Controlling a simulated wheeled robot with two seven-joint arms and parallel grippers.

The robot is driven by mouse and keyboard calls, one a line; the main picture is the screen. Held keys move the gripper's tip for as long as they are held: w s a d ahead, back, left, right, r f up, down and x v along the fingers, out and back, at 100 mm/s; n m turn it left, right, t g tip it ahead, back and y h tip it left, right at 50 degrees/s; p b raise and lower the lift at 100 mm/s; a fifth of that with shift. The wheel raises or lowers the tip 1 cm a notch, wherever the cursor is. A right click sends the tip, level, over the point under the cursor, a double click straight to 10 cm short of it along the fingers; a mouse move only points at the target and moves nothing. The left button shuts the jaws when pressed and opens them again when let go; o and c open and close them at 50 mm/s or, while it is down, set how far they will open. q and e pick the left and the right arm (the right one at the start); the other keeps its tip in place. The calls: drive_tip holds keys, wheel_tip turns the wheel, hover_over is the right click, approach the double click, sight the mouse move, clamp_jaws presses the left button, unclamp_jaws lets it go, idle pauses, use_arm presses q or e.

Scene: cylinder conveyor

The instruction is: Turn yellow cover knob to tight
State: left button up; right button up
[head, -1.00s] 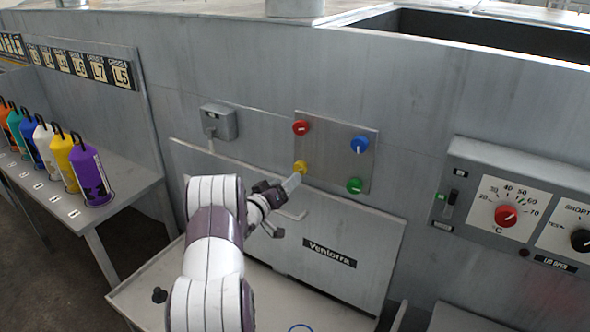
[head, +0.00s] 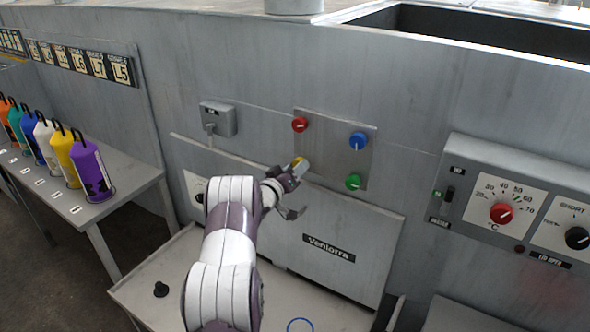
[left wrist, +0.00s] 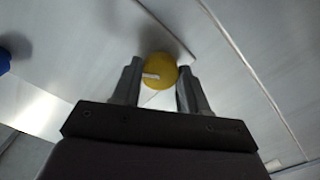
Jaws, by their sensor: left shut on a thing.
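The yellow knob (head: 297,161) is at the lower left of a square metal plate (head: 333,150) on the grey wall, partly hidden by my gripper in the head view. My left gripper (head: 299,167) is at the knob. In the left wrist view the round yellow knob (left wrist: 160,69) lies between the two fingertips of my left gripper (left wrist: 158,76), which is shut on it. A short white mark on the knob lies nearly level in that view. My right gripper is not in view.
The plate also carries red (head: 300,124), blue (head: 358,141) and green (head: 353,181) knobs close by. A control box (head: 520,208) is at right. Several coloured bottles stand on a side table (head: 120,195) at left.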

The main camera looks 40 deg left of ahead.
use_arm(q)
drive_tip(key=shift+f, duration=0.1)
drive_tip(key=shift+a+m+b, duration=0.1)
drive_tip(key=shift+m+b, duration=11.45)
drive_tip(key=shift+m, duration=0.25)
drive_tip(key=o, duration=1.1)
drive_tip(key=shift+c, duration=0.2)
